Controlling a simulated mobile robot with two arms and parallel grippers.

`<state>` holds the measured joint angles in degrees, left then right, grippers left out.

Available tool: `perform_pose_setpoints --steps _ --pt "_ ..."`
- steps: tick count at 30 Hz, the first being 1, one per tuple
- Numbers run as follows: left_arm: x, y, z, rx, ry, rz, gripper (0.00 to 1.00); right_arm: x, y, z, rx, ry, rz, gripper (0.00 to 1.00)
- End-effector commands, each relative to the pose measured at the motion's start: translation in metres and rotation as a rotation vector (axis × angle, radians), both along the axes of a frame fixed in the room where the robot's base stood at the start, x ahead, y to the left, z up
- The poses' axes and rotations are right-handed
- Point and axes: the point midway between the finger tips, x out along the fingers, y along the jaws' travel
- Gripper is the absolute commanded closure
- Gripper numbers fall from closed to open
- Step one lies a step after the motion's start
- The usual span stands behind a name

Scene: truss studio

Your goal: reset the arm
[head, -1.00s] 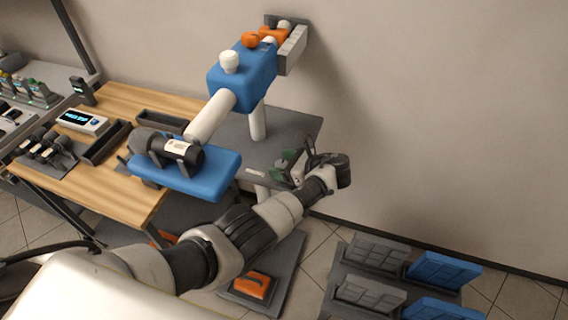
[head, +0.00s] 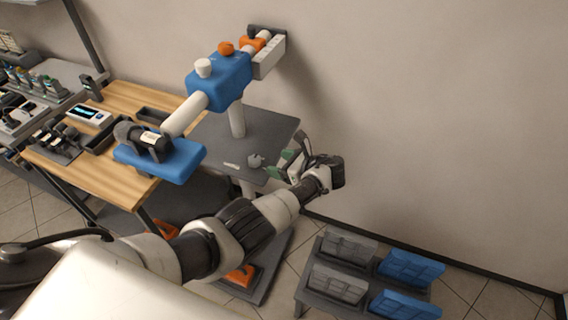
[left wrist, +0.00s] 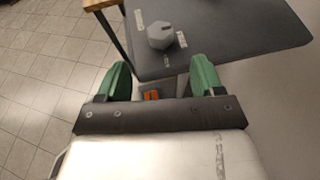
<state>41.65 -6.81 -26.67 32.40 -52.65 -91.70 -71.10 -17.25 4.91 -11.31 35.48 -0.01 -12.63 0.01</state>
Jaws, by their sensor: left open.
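My left arm reaches in from the lower left in the head view. Its gripper (head: 291,162), with green fingers, is at the right edge of the grey table (head: 215,140). The left wrist view shows the two green fingers wide apart, with nothing held between them (left wrist: 160,82). A grey faceted knob-like piece (head: 255,160) sits on the table's near right part, apart from the fingers. It also shows in the left wrist view (left wrist: 160,37), ahead of the fingers. My right gripper is not in view.
A blue and white jointed device (head: 218,80) stands over the grey table. A wooden bench (head: 90,155) with a display box (head: 90,114) is at left. A low rack (head: 325,297) with grey and blue bins is at lower right. The wall is behind.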

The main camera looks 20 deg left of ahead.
Motion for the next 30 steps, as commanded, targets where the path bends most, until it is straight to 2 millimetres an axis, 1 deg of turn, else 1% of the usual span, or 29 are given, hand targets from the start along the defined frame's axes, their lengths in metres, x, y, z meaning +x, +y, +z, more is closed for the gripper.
perform_pose_setpoints --steps 1,4,6,9,11,13,14,15,17,18,20,21,23,24,26,27,29,30 --pt "0.0 0.0 0.0 0.0 0.0 0.0 0.33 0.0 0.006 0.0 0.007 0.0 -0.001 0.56" --pt "0.0 0.0 0.0 0.0 0.0 0.0 0.33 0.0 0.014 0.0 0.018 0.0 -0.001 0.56" --pt "0.0 0.0 0.0 0.0 0.0 0.0 0.33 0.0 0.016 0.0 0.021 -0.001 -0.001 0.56" --pt "-0.001 0.0 -0.003 -0.004 0.0 -0.001 0.33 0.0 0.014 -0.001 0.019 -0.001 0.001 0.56" --pt "-0.005 0.001 -0.013 -0.02 0.002 -0.002 0.33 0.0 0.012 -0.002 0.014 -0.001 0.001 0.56" --pt "-0.014 0.002 -0.037 -0.062 -0.001 -0.003 0.33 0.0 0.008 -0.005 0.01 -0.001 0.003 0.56" --pt "-0.02 0.003 -0.05 -0.088 -0.002 -0.001 0.33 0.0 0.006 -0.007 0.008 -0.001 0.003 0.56" --pt "-0.029 0.003 -0.072 -0.132 -0.007 0.002 0.33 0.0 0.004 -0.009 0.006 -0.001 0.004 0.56" --pt "-0.047 0.005 -0.108 -0.208 -0.018 0.013 0.33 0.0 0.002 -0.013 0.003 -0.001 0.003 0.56" --pt "-0.061 0.005 -0.134 -0.266 -0.029 0.025 0.33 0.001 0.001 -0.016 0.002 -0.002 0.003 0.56" --pt "-0.085 0.004 -0.172 -0.357 -0.049 0.055 0.33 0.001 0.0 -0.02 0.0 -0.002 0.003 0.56" --pt "-0.102 0.004 -0.197 -0.417 -0.064 0.08 0.33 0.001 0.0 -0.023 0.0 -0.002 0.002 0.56" --pt "-0.13 0.003 -0.233 -0.508 -0.089 0.127 0.33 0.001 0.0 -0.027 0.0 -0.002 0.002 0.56" --pt "-0.15 0.002 -0.256 -0.57 -0.108 0.167 0.33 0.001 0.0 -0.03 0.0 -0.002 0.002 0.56" --pt "-0.182 0.0 -0.29 -0.66 -0.14 0.235 0.33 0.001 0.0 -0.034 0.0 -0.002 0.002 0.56" --pt "-0.205 -0.002 -0.311 -0.718 -0.166 0.288 0.33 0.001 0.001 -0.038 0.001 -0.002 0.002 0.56" --pt "-0.241 -0.003 -0.341 -0.802 -0.207 0.379 0.33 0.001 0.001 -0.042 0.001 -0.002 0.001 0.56" --pt "-0.266 -0.005 -0.359 -0.855 -0.238 0.446 0.33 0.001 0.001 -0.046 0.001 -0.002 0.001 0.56"
